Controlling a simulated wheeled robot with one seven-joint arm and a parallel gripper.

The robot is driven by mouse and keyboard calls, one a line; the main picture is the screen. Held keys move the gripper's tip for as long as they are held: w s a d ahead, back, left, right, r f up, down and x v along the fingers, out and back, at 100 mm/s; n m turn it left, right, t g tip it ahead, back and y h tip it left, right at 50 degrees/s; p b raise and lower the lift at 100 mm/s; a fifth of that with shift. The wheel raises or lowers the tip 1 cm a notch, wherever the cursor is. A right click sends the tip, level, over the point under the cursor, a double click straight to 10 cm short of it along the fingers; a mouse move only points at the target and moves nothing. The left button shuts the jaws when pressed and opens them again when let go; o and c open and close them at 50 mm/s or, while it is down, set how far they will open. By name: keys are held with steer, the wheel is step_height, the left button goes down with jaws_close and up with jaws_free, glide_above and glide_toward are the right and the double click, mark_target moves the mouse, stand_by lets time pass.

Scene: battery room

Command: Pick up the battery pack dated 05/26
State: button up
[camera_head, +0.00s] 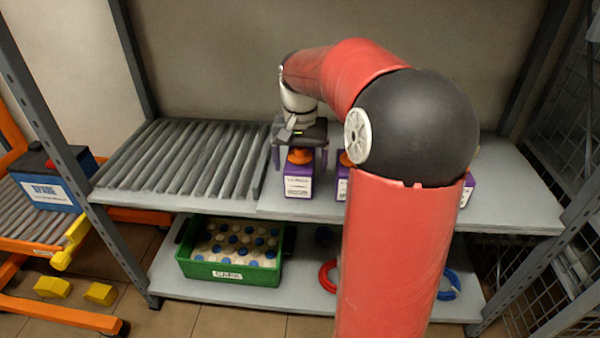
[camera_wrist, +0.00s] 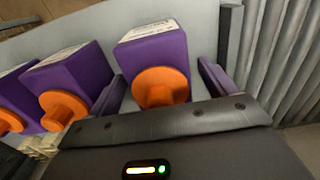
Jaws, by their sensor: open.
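Purple battery packs with orange knobs and white labels stand in a row on the upper shelf. The leftmost pack (camera_head: 298,186) is under my gripper (camera_head: 300,155); it also shows in the wrist view (camera_wrist: 155,52). My gripper is open, its fingers on either side of this pack's orange knob (camera_wrist: 161,88). I cannot tell whether they touch it. A second pack (camera_head: 342,187) stands to its right, partly hidden by my arm. Another pack (camera_head: 467,190) shows at the arm's right edge. The label dates are too small to read, so I cannot tell which is 05/26.
A grey roller bed (camera_head: 180,158) fills the shelf's left part. Below are a green crate (camera_head: 230,274) of white and blue round tops, a red ring (camera_head: 327,277) and a blue ring (camera_head: 450,285). A blue battery (camera_head: 48,190) sits on an orange cart at left.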

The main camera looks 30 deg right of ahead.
steer(key=c, duration=1.6)
steer(key=shift+r, duration=0.1)
steer(key=shift+r, duration=0.1)
